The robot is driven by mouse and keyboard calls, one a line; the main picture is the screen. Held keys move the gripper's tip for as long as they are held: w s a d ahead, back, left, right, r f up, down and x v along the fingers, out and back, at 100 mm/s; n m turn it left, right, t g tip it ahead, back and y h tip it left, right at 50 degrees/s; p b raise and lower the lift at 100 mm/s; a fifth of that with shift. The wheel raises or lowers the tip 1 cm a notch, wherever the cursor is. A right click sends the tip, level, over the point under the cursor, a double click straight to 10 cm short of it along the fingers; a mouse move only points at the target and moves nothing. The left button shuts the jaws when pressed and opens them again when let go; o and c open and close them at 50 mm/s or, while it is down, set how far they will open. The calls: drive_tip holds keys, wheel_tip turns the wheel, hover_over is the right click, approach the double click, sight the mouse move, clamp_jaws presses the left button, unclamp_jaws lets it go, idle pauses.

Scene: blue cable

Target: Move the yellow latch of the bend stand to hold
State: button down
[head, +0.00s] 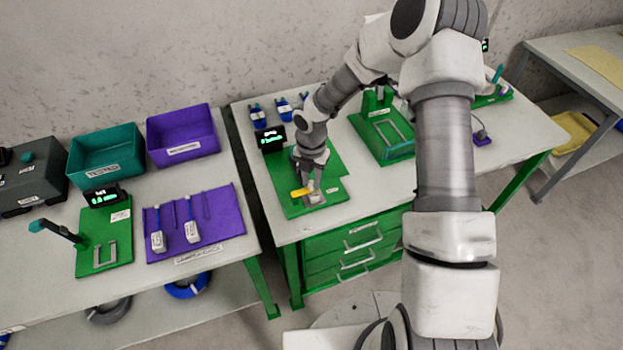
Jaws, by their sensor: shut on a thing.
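The yellow latch (300,193) shows as a short yellow bar near the front of a green stand (335,159), which appears to be the bend stand, on the middle table. My gripper (307,186) reaches down from above and is shut on the yellow latch. A small grey block (316,199) sits just right of the latch. The fingertips and part of the latch are small and partly hidden, so the latch's exact setting cannot be told. A small black display (272,139) with green text stands at the stand's back left.
A second green stand with a grey frame (392,131) is to the right. Blue-topped items (258,117) stand at the table's back. The left table holds a teal bin (106,153), a purple bin (183,138), a purple mat (218,213) and another green stand (117,247).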

sight(311, 182)
drive_tip(key=c, duration=0.7)
unclamp_jaws()
wheel_tip(311, 182, up, 18)
drive_tip(key=shift+f+p, duration=0.25)
drive_tip(key=shift+p, duration=0.3)
